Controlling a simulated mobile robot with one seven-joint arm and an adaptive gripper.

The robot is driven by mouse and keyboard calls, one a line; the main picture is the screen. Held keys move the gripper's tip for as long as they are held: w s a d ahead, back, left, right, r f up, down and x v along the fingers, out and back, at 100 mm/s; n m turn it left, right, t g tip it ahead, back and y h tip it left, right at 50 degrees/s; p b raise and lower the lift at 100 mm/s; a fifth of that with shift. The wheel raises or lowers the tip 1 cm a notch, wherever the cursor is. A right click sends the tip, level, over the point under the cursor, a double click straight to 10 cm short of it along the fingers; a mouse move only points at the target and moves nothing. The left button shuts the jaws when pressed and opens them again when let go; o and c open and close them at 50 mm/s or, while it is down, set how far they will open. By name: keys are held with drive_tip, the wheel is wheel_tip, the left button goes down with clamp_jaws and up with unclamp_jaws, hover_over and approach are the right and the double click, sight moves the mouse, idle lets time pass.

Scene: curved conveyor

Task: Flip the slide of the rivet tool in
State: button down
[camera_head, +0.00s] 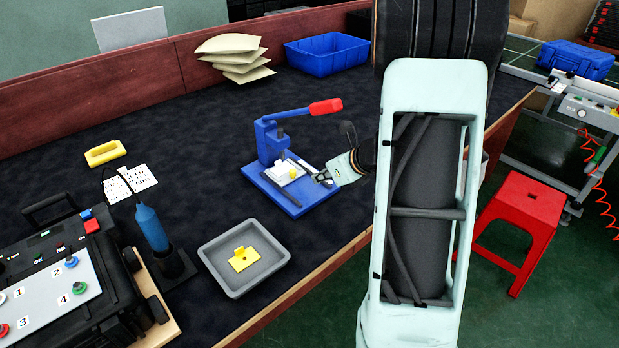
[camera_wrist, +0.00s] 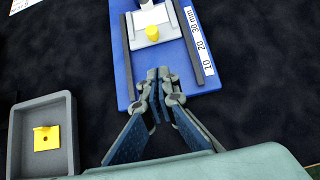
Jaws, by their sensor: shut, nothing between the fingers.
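The rivet tool is a blue press (camera_head: 268,140) with a red-tipped lever, standing on a blue base plate (camera_head: 290,203) on the dark table. Its lever is raised to the right. Its white slide (camera_head: 287,172) carries a yellow knob (camera_head: 293,173) and sits between two dark rails. In the wrist view the slide (camera_wrist: 150,20) and yellow knob (camera_wrist: 152,33) lie at the top, ahead of the fingers. My gripper (camera_wrist: 158,75) is shut and empty, with its tips over the near end of the base plate, short of the knob. It also shows beside the plate's right side in the head view (camera_head: 322,178).
A grey tray (camera_head: 219,271) with a yellow part (camera_head: 243,259) stands at the front. A control case (camera_head: 60,285) fills the front left. A blue bin (camera_head: 327,54) and several stacked bags (camera_head: 236,68) are at the back.

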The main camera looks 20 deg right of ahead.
drive_tip(key=shift+p+v, duration=0.35)
drive_tip(key=shift+v, duration=1.95)
